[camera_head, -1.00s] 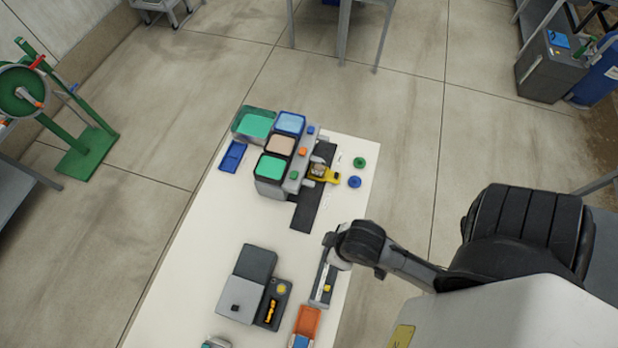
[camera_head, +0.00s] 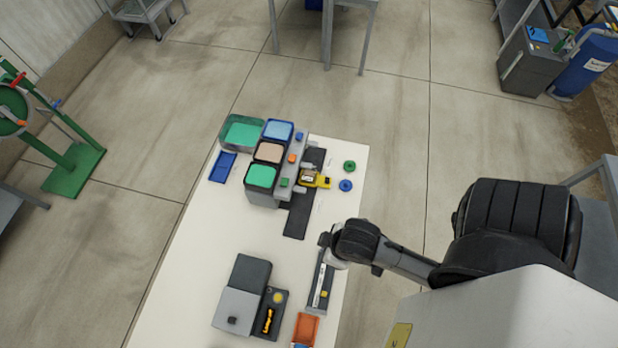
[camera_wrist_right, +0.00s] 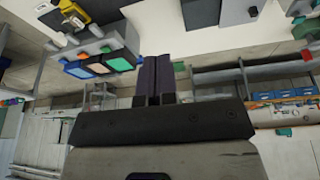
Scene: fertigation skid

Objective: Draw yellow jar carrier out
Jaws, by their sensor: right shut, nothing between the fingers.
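The yellow jar carrier (camera_head: 324,181) sits at the right side of the grey block with the tanks, on the dark strip. A small jar (camera_head: 308,178) with a pale label stands in it. In the right wrist view, the carrier (camera_wrist_right: 67,8) and jar (camera_wrist_right: 70,24) show at the upper left edge. My right gripper (camera_head: 324,240) is over the table's right side, below and apart from the carrier in the head view. Its dark fingers (camera_wrist_right: 155,62) are together and empty in the wrist view. My left gripper is not in view.
Green, tan and blue tanks (camera_head: 268,152) stand left of the carrier. A green knob (camera_head: 349,165) and a blue knob (camera_head: 345,185) lie to its right. A grey device (camera_head: 242,295) and an orange tray (camera_head: 306,329) are nearer.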

